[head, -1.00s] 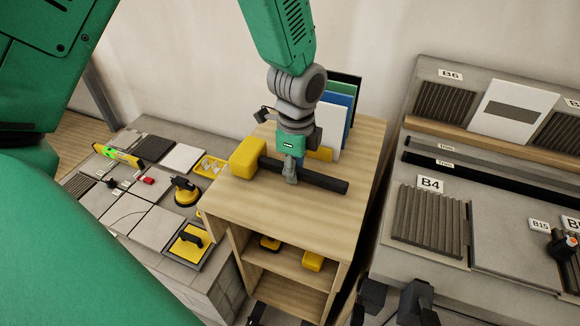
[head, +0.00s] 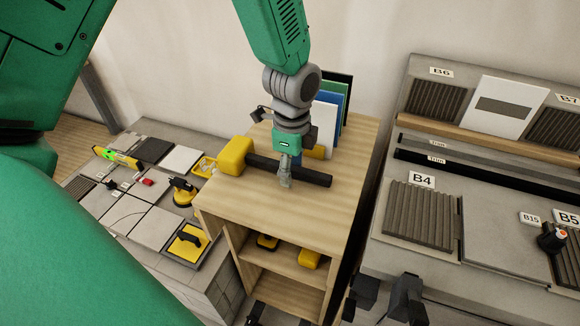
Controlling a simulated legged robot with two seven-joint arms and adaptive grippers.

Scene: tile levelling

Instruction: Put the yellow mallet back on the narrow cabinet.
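The yellow mallet (head: 236,156) lies on its side over the top of the narrow wooden cabinet (head: 330,222), its yellow head to the left and its dark handle (head: 315,178) pointing right. It looks down on or very close to the top. My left gripper (head: 286,182) points down at the handle, and its fingers overlap the handle near its middle. The fingers show almost edge-on, so I cannot tell whether they grip it. My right gripper (head: 384,302) is at the bottom edge, partly cut off, its dark fingers apart and empty.
Upright coloured panels (head: 341,103) stand at the back of the cabinet top. Yellow tools (head: 309,259) sit on its shelf. A low tiled bench (head: 155,226) with a level and suction cup is left. A grey display (head: 470,195) stands right. The cabinet's front top is clear.

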